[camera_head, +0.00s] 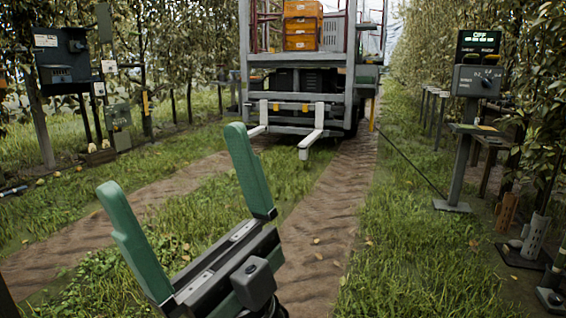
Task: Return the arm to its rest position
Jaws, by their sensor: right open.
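My right gripper (180,182) shows large at the lower left of the head view. Its two green fingers stand wide apart, with nothing between them. It is raised in the air over the grass and the dirt track, apart from everything else. My left gripper is not in view.
A harvest platform vehicle (308,62) with orange crates (301,25) and two low forks stands ahead on the track. A control post (462,140) with a lit display stands at right. A dark box (62,60) on a post stands at left. The dirt track (325,220) between is clear.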

